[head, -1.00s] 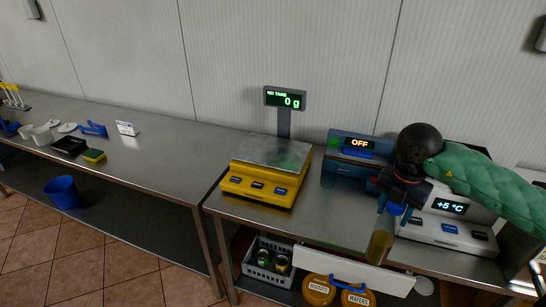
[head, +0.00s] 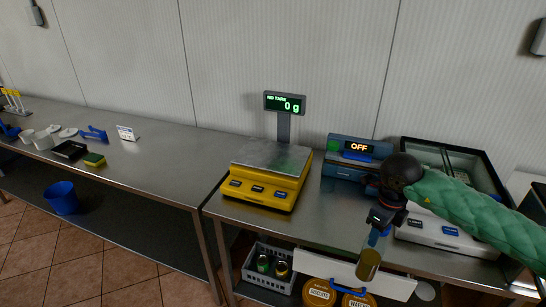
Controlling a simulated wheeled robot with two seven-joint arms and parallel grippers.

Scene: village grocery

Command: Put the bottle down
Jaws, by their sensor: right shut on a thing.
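The bottle (head: 368,264) has a brownish-amber body and hangs tilted from my right gripper (head: 379,233). The gripper points down and is shut on the bottle's upper part, where some blue shows. In the picture the bottle overlaps the front edge of the metal table (head: 335,215) and the white drawer front below it. I cannot tell how far it is from either; no contact is clear. My left gripper is out of view.
A yellow scale (head: 262,187) reading 0 g stands left of the bottle. Below are a grey crate (head: 255,276) and orange-lidded jars (head: 318,292). Bare tabletop lies between scale and cooler.

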